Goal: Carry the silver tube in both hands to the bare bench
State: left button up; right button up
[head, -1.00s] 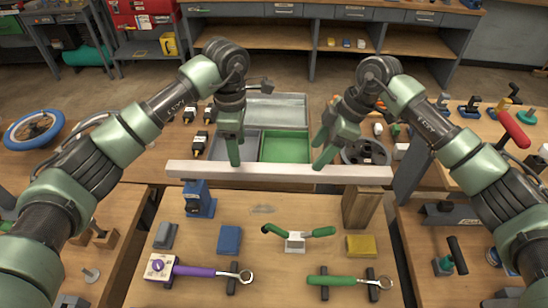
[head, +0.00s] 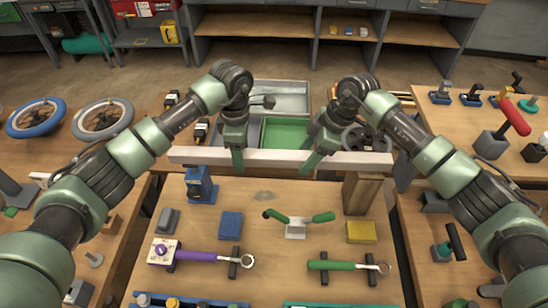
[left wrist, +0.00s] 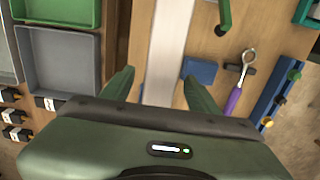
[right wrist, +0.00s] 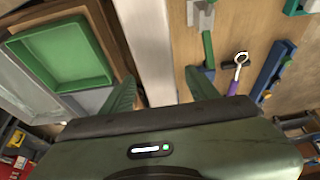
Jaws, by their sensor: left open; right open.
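The silver tube (head: 275,158) is a long straight square bar lying level across the picture in the head view. Its left end is over a blue stand (head: 200,185) and its right end over a wooden block (head: 362,193). My left gripper (head: 238,163) is open at the tube, left of its middle. The left wrist view shows the tube (left wrist: 168,50) running between the spread fingers. My right gripper (head: 313,163) is open at the tube, right of its middle. The right wrist view shows the tube (right wrist: 153,50) between its fingers. Neither gripper visibly presses on it.
Behind the tube are a green tray (head: 285,132) and a grey tray (left wrist: 60,60). In front lie a purple-handled wrench (head: 205,256), a green-handled wrench (head: 345,266), a blue block (head: 231,225) and a yellow block (head: 361,232). Wheels (head: 103,119) lie on the left bench.

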pick_arm(q)
jog(key=shift+f, duration=0.1)
pick_arm(e)
jog(key=shift+f, duration=0.1)
pick_arm(q)
grip_shut()
pick_arm(e)
grip_shut()
pick_arm(q)
jog(key=shift+w, duration=0.1)
pick_arm(e)
jog(key=shift+w, duration=0.1)
dwell(0.9)
